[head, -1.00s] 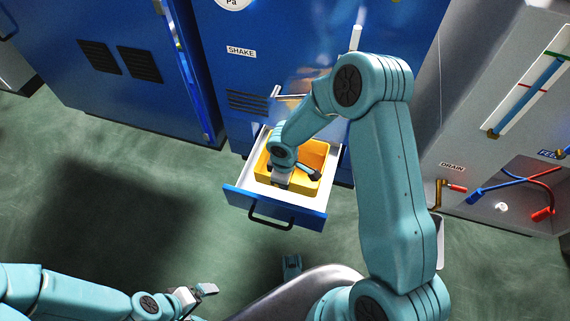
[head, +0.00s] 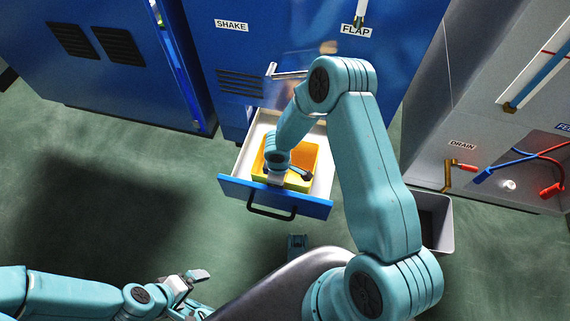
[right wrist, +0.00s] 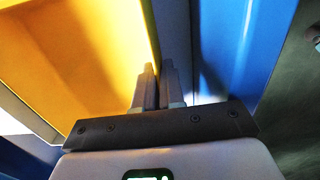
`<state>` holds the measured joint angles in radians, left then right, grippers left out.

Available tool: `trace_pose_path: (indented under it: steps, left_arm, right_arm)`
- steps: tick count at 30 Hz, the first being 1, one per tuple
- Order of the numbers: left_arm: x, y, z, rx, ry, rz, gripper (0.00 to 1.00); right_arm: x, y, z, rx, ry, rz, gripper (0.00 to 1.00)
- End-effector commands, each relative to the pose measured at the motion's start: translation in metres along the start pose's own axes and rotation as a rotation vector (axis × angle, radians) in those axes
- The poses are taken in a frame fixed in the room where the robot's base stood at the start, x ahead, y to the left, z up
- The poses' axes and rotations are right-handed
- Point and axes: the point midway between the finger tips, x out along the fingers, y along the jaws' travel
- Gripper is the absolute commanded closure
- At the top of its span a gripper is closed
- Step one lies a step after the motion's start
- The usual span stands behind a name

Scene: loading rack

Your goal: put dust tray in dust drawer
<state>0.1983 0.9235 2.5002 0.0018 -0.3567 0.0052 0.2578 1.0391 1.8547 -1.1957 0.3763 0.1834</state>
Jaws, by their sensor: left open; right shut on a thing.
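The yellow dust tray (head: 297,182) sits inside the pulled-out dust drawer, which has a white inside and a blue front (head: 309,206) with a black handle. My right gripper (head: 277,179) reaches down at the tray's front left. In the right wrist view the gripper (right wrist: 158,82) is shut on the wall of the dust tray (right wrist: 85,60), with the blue drawer front (right wrist: 264,50) beside it. The arm hides part of the tray, and whether it rests on the drawer floor cannot be told. My left gripper (head: 200,283) is open and empty at the lower left, above the floor.
The blue cabinet (head: 225,55) with SHAKE and FLAP labels stands behind the drawer. A grey panel with a DRAIN label (head: 462,146) and red and blue hoses is at the right. A grey bin (head: 437,222) stands on the floor below it. Green floor at the left is clear.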

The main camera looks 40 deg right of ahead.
Motion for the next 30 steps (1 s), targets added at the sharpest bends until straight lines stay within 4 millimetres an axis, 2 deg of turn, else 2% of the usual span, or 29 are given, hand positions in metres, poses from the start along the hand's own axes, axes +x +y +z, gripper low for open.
trace_pose_path:
  steps: [1,3,11,15,18,30]
  left_arm:
    - [-0.005,0.002,0.0,0.002,-0.001,0.0,0.0]
    - [-0.006,0.003,0.001,0.003,-0.001,0.0,0.0]
    - [-0.004,0.002,0.001,0.003,-0.002,0.0,0.0]
    - [0.001,0.0,0.0,0.001,0.0,0.0,0.0]
    - [0.009,-0.004,-0.002,-0.003,0.005,-0.001,0.0]
    - [0.011,-0.005,-0.004,-0.004,0.01,-0.001,0.0]
  right_arm:
    - [-0.007,0.016,-0.001,0.01,0.005,0.011,1.0]
    - [-0.006,0.026,-0.002,0.009,0.005,0.009,1.0]
    - [-0.005,0.054,-0.003,0.007,0.006,0.008,1.0]
    - [-0.003,0.08,-0.004,0.008,0.005,0.009,1.0]
    - [0.009,0.079,-0.004,0.003,0.004,0.005,1.0]
    - [0.011,0.079,-0.004,0.003,0.004,0.007,1.0]
